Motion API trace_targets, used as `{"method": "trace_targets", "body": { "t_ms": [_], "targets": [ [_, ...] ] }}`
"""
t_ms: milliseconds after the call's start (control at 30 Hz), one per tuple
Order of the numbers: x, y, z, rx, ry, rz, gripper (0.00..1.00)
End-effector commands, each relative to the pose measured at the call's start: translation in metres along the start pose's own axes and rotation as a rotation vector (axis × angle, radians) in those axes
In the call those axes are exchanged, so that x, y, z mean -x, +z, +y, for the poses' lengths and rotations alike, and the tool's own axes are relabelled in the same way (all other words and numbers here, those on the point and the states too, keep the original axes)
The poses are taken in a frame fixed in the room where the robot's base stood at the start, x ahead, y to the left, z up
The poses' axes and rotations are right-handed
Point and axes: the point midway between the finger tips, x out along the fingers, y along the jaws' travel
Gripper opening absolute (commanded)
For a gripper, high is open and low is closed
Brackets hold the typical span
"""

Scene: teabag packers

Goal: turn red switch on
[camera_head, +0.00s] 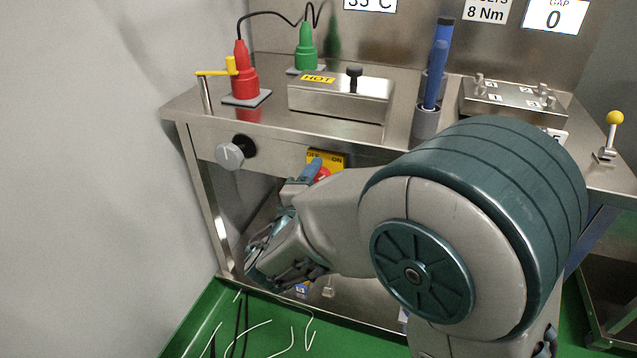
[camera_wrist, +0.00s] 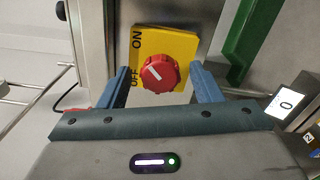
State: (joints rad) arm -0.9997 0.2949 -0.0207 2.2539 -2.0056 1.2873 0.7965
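The red switch (camera_wrist: 160,73) is a round knob with a white pointer mark, on a yellow plate (camera_wrist: 178,45) marked ON and OFF. In the wrist view the mark slants up and left, its end nearer the OFF word. In the head view the switch (camera_head: 323,174) is partly hidden by my gripper, on the front panel of the steel table. My gripper (camera_wrist: 163,88) is open, with one blue finger on each side of the knob. Clear gaps show between fingers and knob in the wrist view. Whether the fingertips reach its depth I cannot tell.
A grey knob (camera_head: 230,156) sticks out of the panel to the left. On the tabletop (camera_head: 400,85) stand a red plug (camera_head: 243,78), a green plug (camera_head: 305,48) and a metal box marked HOT (camera_head: 345,98). A yellow-tipped lever (camera_head: 613,118) is at the right.

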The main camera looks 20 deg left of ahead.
Motion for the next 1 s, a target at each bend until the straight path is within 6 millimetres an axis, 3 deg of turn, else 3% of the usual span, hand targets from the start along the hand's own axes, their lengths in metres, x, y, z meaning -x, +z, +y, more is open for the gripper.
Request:
{"method": "trace_targets", "body": {
  "t_ms": [267, 700, 1000],
  "targets": [
    [0.011, 0.0, 0.001, 0.0, 0.0, 0.001, 0.59],
    [0.105, -0.001, 0.002, 0.002, 0.001, 0.005, 0.59],
    [0.137, 0.0, 0.0, 0.001, 0.0, 0.001, 0.59]
  ]
}}
